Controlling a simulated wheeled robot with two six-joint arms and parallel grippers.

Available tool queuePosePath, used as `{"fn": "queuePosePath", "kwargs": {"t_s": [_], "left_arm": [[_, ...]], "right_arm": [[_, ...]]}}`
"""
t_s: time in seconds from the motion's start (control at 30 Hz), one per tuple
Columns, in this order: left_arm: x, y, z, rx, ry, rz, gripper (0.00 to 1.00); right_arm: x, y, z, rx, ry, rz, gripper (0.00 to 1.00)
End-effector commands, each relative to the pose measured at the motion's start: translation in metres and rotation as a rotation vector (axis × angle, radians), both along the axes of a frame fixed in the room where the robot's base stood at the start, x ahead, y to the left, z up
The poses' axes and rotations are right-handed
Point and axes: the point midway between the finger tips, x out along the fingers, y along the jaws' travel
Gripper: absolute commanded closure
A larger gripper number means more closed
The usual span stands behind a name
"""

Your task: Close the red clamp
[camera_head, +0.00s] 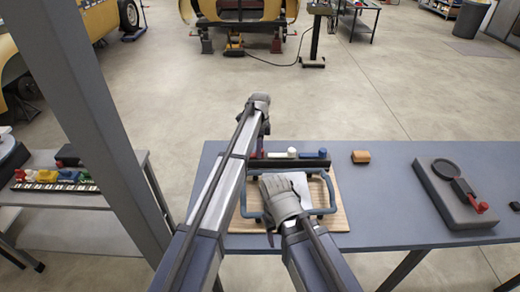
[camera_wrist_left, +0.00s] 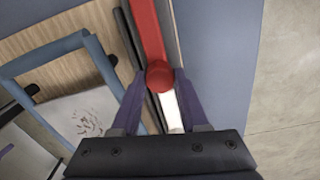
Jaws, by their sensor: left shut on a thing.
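The red clamp (camera_wrist_left: 150,35) has a long red arm with a round red knob, seen from above in the left wrist view. My left gripper (camera_wrist_left: 160,98) has its fingers on either side of the knob end and is shut on the red clamp. In the head view my left arm reaches over the table to the left end of the dark clamp bar, and its wrist mostly hides the red clamp. My right gripper (camera_head: 282,200) hangs over the blue frame and pale sheet; its fingertips do not show clearly.
A white clamp (camera_head: 291,152) and a blue clamp (camera_head: 322,153) sit to the right on the same bar. The blue frame (camera_wrist_left: 50,50) lies on a wooden board (camera_head: 338,215).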

Motion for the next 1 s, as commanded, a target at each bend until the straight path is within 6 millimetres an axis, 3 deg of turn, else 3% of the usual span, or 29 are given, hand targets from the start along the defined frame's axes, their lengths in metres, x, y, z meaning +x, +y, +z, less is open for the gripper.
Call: {"fn": "queuePosePath", "kwargs": {"t_s": [0.03, 0.27, 1.0], "left_arm": [[0.0000, 0.0000, 0.0000, 0.000, 0.000, 0.000, 0.75], [-0.0001, 0.0000, 0.0000, 0.000, 0.000, 0.000, 1.00], [-0.0001, 0.0001, 0.0000, 0.000, 0.000, 0.000, 1.00]], "right_arm": [[0.0000, 0.0000, 0.0000, 0.000, 0.000, 0.000, 0.41], [0.0000, 0.0000, 0.0000, 0.000, 0.000, 0.000, 0.41], [0.0000, 0.0000, 0.0000, 0.000, 0.000, 0.000, 0.41]]}}
